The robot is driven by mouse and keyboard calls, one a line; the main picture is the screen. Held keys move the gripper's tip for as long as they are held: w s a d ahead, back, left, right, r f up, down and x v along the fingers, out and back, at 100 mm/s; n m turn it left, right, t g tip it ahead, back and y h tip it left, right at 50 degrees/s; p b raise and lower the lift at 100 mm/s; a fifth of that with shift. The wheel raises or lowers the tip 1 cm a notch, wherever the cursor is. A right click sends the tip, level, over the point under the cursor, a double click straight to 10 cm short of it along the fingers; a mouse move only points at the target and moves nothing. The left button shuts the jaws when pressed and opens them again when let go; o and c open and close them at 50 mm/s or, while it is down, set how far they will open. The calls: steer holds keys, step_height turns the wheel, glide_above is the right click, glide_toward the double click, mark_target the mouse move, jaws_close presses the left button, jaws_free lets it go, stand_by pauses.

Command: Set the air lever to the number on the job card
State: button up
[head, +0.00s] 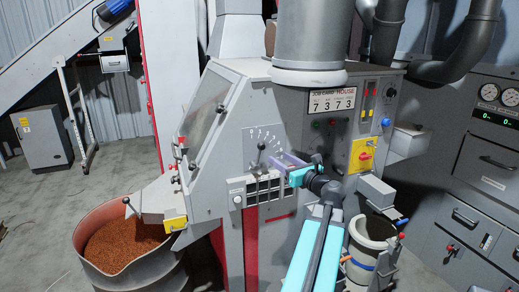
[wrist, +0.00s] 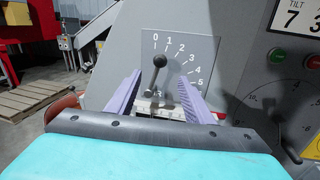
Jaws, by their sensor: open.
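A dark lever with a round black knob (wrist: 159,61) stands on a grey scale plate (wrist: 205,50) marked 0 to 5. It is near upright, with the knob just below the 0 and 1; I cannot tell which it marks. The head view also shows the lever (head: 262,146) on the machine's front.
A second dial with a dark handle (wrist: 287,147) lies at right in the wrist view. Block-like switches (head: 263,188) sit below the lever plate. A yellow-and-red switch (head: 364,155) is to the right. A drum (head: 90,270) of copper-coloured granules stands at lower left.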

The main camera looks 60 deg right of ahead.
mark_target(264, 148)
steer(key=shift+w, duration=0.1)
steer(key=shift+p+x, duration=1.7)
steer(key=shift+x, duration=5.1)
